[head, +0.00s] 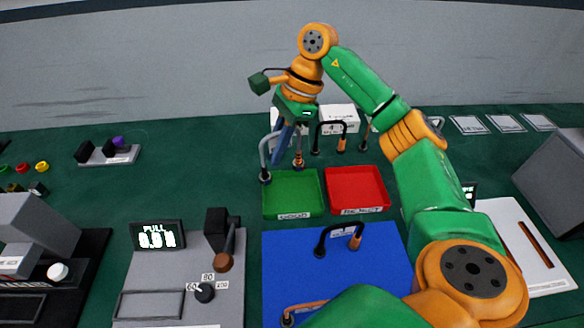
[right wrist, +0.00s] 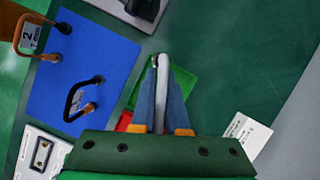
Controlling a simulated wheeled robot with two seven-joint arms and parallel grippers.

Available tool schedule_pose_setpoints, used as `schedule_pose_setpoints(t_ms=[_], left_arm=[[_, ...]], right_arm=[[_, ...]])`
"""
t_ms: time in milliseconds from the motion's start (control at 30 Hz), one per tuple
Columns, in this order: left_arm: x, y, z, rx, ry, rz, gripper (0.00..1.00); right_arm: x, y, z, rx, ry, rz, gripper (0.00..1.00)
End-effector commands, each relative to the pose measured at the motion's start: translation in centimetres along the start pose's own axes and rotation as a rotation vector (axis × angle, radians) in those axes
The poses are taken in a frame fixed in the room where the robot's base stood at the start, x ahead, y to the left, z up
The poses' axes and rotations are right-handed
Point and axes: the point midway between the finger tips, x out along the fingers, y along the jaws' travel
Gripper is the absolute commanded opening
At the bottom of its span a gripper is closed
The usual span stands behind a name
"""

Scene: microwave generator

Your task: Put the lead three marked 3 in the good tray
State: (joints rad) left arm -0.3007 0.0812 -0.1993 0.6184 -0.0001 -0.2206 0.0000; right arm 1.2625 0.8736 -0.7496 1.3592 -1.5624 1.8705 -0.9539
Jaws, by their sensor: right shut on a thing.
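My right gripper (head: 281,146) is shut on a grey lead (head: 264,156) at the far left corner of the green tray. The lead has a dark end and a copper-coloured end hanging down; its number cannot be read. In the right wrist view the gripper (right wrist: 160,68) has the grey lead (right wrist: 161,84) between its blue fingers. The green tray (head: 292,211) and the red tray (head: 357,205) stand side by side; their front labels are too small to read surely. Whether the lead touches the green tray cannot be told. My left gripper is out of view.
A black lead (head: 325,235) and a copper-coloured lead marked 2 (right wrist: 19,28) are on the blue mat (head: 290,262). Behind the red tray stands another dark lead with a tag marked 4 (head: 332,128). A grey meter unit (head: 170,275) stands left of the mat.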

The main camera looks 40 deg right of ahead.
Motion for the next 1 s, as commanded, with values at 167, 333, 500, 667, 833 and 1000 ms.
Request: schedule_pose_setpoints(t_ms=[167, 333, 500, 667, 833, 1000], left_arm=[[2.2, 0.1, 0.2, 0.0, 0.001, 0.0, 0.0], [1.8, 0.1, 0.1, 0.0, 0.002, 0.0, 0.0], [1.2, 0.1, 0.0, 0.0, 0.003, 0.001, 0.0], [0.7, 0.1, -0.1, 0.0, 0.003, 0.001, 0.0], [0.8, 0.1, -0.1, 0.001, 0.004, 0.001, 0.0], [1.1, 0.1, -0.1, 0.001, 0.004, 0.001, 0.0]], right_arm=[[1.0, -1.5, -3.3, 0.297, 0.001, -0.124, 0.0], [3.7, -1.6, -5.1, 0.369, 0.006, -0.145, 0.0], [6.7, -1.6, -6.2, 0.364, 0.004, -0.145, 0.0], [9.5, -1.6, -7.3, 0.362, 0.003, -0.146, 0.0], [9.9, -1.7, -7.5, 0.358, 0.002, -0.15, 0.0], [10.2, -1.7, -7.7, 0.358, 0.002, -0.149, 0.0]])
